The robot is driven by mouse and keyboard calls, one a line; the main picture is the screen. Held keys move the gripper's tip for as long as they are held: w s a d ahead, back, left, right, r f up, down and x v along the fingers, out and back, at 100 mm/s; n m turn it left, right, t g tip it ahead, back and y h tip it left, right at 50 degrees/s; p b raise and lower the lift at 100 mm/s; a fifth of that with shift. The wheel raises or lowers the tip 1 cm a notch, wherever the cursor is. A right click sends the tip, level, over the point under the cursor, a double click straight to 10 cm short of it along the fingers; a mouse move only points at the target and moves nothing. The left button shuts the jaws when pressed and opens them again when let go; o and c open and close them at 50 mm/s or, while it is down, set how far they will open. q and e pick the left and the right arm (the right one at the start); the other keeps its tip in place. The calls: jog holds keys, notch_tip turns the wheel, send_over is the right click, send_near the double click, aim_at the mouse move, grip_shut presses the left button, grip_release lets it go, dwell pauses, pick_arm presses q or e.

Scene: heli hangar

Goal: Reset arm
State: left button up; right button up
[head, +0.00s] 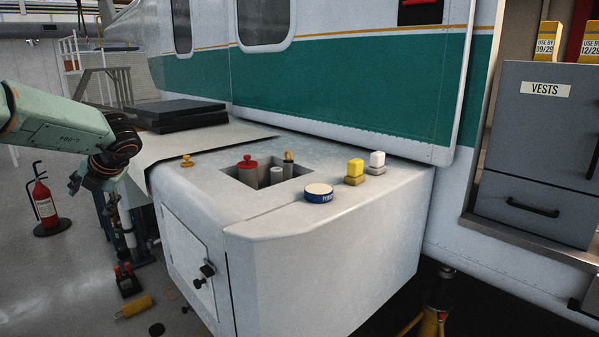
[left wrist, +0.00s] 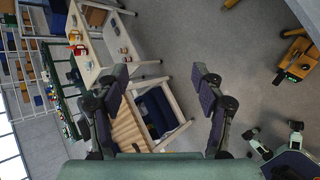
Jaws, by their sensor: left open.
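My left arm (head: 58,125) comes in from the left in the head view, a pale green link ending in dark joints beside the sponson of the helicopter. Its gripper is largely hard to make out there, against the dark stand behind. In the left wrist view my left gripper (left wrist: 160,82) shows clearly, with its two dark padded fingers wide apart and nothing between them. The fingers point over the grey floor and a wooden-framed stand with a blue bin (left wrist: 156,108). My right gripper is in neither view.
The sponson top (head: 215,200) holds a recess with a red-capped cylinder (head: 247,170), a round blue tin (head: 318,193) and yellow and white knobs. Black panels (head: 178,112) lie behind. A fire extinguisher (head: 43,203) stands on the floor at left. A grey drawer cabinet (head: 530,150) is at right.

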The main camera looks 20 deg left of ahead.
pick_arm(q)
jog(key=w+d+f+m+t+y+b, duration=0.1)
jog(key=w+d+f+m+t+b, duration=0.1)
jog(key=d+f+m, duration=0.5)
jog(key=w+d+f+m+t+y+b, duration=0.1)
jog(key=w+d+f+m+t+b, duration=0.15)
jog(key=d+f+m, duration=0.45)
jog(key=s+d+f+m+t+h+b, duration=0.1)
jog(key=s+d+f+m+h, duration=0.1)
jog(key=d+f+m, duration=0.55)
jog(key=s+d+f+m+h+b, duration=0.2)
jog(key=d+f+m, duration=0.15)
jog(key=f, duration=0.75)
jog(key=s+d+f+m+g+h+b, duration=0.2)
jog(key=s+d+f+m+h+b, duration=0.15)
jog(key=s+d+f+m, duration=0.75)
jog(key=s+d+f+m+g+h, duration=0.1)
jog(key=s+d+f, duration=0.1)
jog(key=s, duration=0.4)
jog(key=s+d+f+m+g+h+b, duration=0.1)
jog(key=s+d+f+g, duration=0.1)
jog(key=s, duration=0.5)
jog(key=s+d+f+m+g+h+b, duration=0.1)
jog(key=s+d+f, duration=0.1)
jog(key=s+d, duration=0.2)
jog(key=s, duration=0.3)
jog(key=shift+d+f+m, duration=0.3)
jog(key=shift+d+f, duration=0.05)
jog(key=shift+s+h, duration=0.1)
jog(key=shift+h, duration=0.15)
